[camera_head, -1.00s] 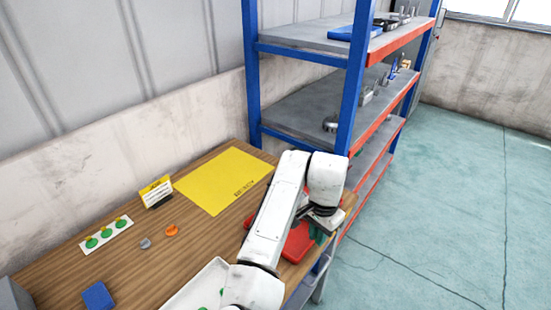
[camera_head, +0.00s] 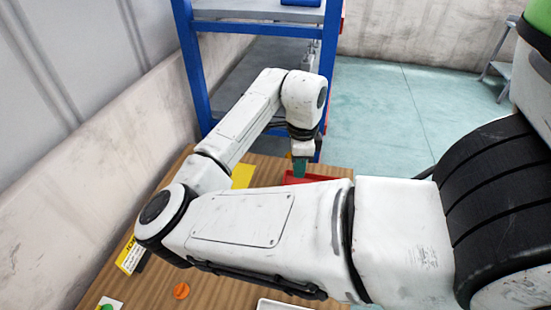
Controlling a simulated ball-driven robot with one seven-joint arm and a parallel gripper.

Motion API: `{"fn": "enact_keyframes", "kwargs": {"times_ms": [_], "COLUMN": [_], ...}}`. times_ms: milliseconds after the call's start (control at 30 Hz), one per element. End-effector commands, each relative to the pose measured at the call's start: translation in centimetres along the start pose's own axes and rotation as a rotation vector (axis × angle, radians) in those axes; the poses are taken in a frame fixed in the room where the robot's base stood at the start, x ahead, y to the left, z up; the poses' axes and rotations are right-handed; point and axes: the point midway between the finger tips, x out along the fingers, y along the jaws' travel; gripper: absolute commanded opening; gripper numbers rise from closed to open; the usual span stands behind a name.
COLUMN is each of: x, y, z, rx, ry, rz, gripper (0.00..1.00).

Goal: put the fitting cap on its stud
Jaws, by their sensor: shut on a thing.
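My gripper (camera_head: 300,168) points down at the end of my arm, near the red tray at the far end of the wooden table. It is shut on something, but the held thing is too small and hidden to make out. A white plate with a green round part (camera_head: 107,306) shows only in part at the bottom left. An orange round part (camera_head: 181,291) lies on the table, apart from the gripper. I cannot tell which stud fits the cap. My arm hides much of the table.
A red tray (camera_head: 305,178) lies at the table's far end, partly behind my arm. A yellow mat (camera_head: 242,176) and a yellow sign (camera_head: 129,256) are partly covered. A white tray (camera_head: 284,306) shows at the bottom edge. A blue-framed shelf (camera_head: 190,70) stands behind the table.

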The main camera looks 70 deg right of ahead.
Motion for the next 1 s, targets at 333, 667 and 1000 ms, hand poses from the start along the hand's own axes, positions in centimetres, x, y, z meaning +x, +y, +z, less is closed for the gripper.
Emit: {"fn": "enact_keyframes", "kwargs": {"times_ms": [333, 667, 1000], "x": [0.7, 2.4, 4.3], "y": [0.0, 0.0, 0.0], "z": [-0.2, -0.2, -0.2], "rx": [0.015, 0.014, 0.014], "ry": [0.0, 0.0, 0.0], "rz": [0.001, 0.001, 0.001], "gripper": [0.0, 0.0, 0.0]}}
